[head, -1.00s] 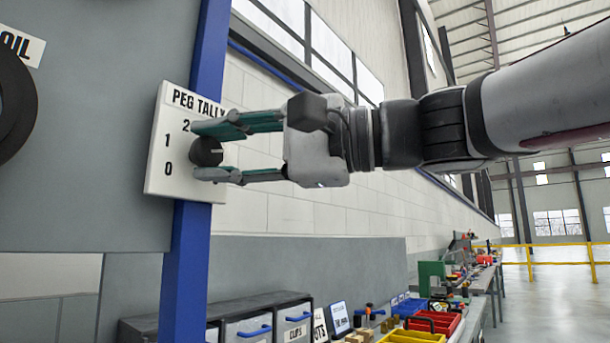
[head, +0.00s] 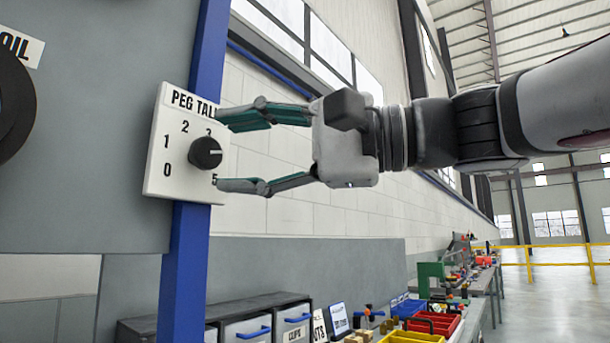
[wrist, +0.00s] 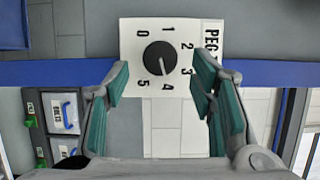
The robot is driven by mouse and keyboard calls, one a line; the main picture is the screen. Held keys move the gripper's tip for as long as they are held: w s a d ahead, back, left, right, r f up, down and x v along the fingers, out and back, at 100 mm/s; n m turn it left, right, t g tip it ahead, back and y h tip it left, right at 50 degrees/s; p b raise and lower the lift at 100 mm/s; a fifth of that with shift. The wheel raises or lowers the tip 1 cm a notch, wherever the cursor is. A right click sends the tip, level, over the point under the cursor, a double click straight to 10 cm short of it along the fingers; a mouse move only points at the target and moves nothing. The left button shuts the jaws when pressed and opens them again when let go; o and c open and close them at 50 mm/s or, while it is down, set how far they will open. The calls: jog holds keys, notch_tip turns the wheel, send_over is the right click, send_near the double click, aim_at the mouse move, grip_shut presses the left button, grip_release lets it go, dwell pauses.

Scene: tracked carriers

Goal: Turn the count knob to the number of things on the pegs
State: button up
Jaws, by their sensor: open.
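The count knob (head: 206,152) is a round black dial on a white plate headed PEG TALLY (head: 158,184). It also shows in the wrist view (wrist: 157,56), where its pale pointer mark aims at the 4. The plate carries numbers 0 to 5 around the knob. My gripper (head: 225,152) is open and empty, just off the plate to the right of the knob. Its fingers stand above and below the knob's level, apart from it. In the wrist view my gripper (wrist: 161,78) shows its fingers on either side of the knob. No full set of pegs is in view.
A large dark ring (head: 14,105) hangs on the grey panel (head: 90,110) at left, cut off by the frame, below an OIL label (head: 20,46). A blue post (head: 186,265) runs behind the plate. Drawers (head: 245,330) and bins stand below.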

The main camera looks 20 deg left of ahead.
jog(key=d, duration=0.9)
jog(key=shift+f, duration=0.1)
jog(key=s+d+f+t+h, duration=0.1)
jog(key=s+d+f+h, duration=0.2)
jog(key=f, duration=0.7)
jog(key=s+d+f+m+h, duration=0.1)
jog(key=d+f+h, duration=0.35)
jog(key=f, duration=0.45)
jog(key=s+d+f+t+h, duration=0.1)
jog(key=s+d+f+h, duration=0.25)
jog(key=f, duration=0.65)
jog(key=s+d+f+g+h, duration=0.1)
jog(key=s+d+f+h, duration=0.3)
jog(key=d+f, duration=0.4)
jog(key=s+d+f+h, duration=0.3)
jog(key=s+d+f, duration=0.1)
jog(key=d+f, duration=0.3)
notch_tip(320, 180, up, 21)
jog(key=n+t+p, duration=0.1)
jog(key=t+p, duration=0.2)
jog(key=p, duration=1.6)
jog(key=shift+a+r+p, duration=0.15)
jog(key=shift+p, duration=0.2)
